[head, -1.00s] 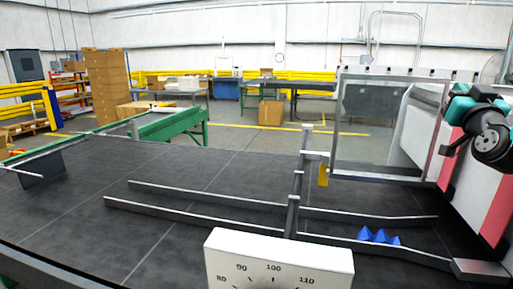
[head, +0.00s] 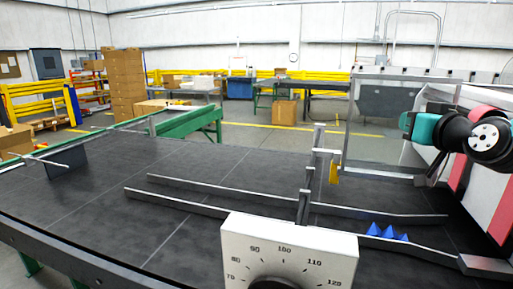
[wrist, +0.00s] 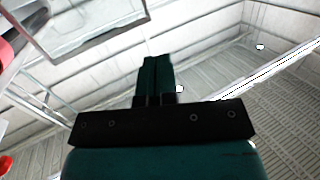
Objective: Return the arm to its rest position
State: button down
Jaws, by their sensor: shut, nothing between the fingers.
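My arm (head: 465,133), teal and black with a red part, shows at the right edge of the head view, in front of the white and red machine side. The head view does not clearly show the fingers. In the wrist view my gripper (wrist: 157,75) has its two dark teal fingers together with nothing between them. Behind it are the ceiling and upper walls, so the wrist camera looks upward. No object touches the fingers.
The dark table (head: 130,225) carries metal rails (head: 215,190), blue pointed pieces (head: 388,232) and a white dial box (head: 290,245). A clear framed guard (head: 385,130) stands near my arm. Stacked cartons (head: 125,85) are far back left.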

jog(key=s+a+f+n+g+y, duration=0.1)
jog(key=s+a+f+g, duration=0.2)
jog(key=s+a, duration=0.3)
jog(key=s+a+f+n+g+y, duration=0.1)
jog(key=s+a+f+n+g, duration=0.1)
jog(key=s+a+f+g, duration=0.2)
jog(key=s+a+f+n+g+y, duration=0.2)
jog(key=s+a+f+g, duration=0.1)
jog(key=s+a+g, duration=0.2)
jog(key=shift+s+a+f+g, duration=0.15)
jog(key=shift+s+a, duration=0.3)
jog(key=shift+s, duration=0.25)
jog(key=shift+s+a+f+g, duration=0.1)
jog(key=shift+s+a, duration=0.35)
jog(key=shift+s, duration=0.3)
jog(key=shift+s+a+f+g, duration=0.15)
jog(key=shift+s+a, duration=0.3)
jog(key=shift+s, duration=0.25)
jog(key=s+f+n+g+h, duration=0.1)
jog(key=s+g, duration=0.3)
jog(key=s, duration=0.6)
jog(key=shift+f+h, duration=0.3)
jog(key=shift+f, duration=0.3)
jog(key=shift+s+d, duration=0.1)
